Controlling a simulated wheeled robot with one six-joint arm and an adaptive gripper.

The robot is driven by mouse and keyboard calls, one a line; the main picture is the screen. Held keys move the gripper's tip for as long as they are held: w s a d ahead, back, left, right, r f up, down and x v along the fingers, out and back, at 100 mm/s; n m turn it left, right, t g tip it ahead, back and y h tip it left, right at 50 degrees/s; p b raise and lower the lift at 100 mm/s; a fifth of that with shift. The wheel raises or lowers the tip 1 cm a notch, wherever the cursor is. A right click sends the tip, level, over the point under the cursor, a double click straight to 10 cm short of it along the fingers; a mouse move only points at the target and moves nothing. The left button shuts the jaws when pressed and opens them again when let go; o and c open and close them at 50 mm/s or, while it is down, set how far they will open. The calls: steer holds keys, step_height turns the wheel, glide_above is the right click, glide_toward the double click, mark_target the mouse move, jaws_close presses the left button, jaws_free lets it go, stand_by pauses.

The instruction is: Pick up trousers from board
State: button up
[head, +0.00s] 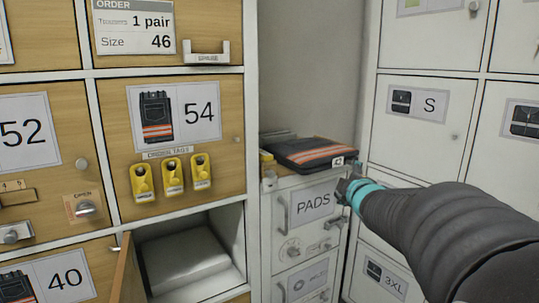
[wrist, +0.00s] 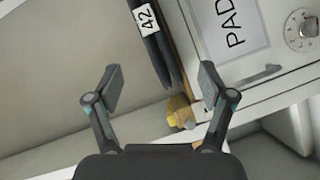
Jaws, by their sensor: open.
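Folded dark trousers (head: 312,152) with orange and pale stripes lie flat on top of the cabinet labelled PADS. A small white tag is at their front edge. In the wrist view a dark folded edge (wrist: 165,55) shows at the top, and its white tag reads 42. I cannot make out a separate board under the trousers. My gripper (wrist: 160,86) is open and empty, its two fingers wide apart, with the folded edge beyond them. In the head view my gripper (head: 348,188) is at the cabinet's right front, just below the trousers, and partly hidden by my arm.
The PADS cabinet (head: 308,228) has handles and a dial on its front. A yellow piece (wrist: 180,108) sits by its top edge. White lockers (head: 420,150) stand close on the right. Wooden lockers (head: 190,120) stand left, with an open compartment (head: 190,285) below. An order card (head: 135,30) reads size 46.

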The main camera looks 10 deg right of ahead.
mark_target(333, 163)
steer(key=w+d+n+y, duration=0.1)
steer(key=w+n, duration=0.1)
steer(key=w, duration=0.2)
steer(key=w+d+n+t+y, duration=0.1)
steer(key=w+n, duration=0.1)
steer(key=w, duration=0.2)
steer(key=w+d+n+t+y, duration=0.1)
steer(key=w, duration=0.3)
steer(key=shift+d+f+n, duration=0.1)
steer(key=shift+f+n, duration=0.25)
steer(key=shift+n, duration=0.05)
steer(key=shift+w+d+p, duration=0.1)
steer(key=shift+w+p, duration=0.6)
steer(key=shift+w, duration=2.55)
jaws_close()
steer(key=shift+r, duration=0.1)
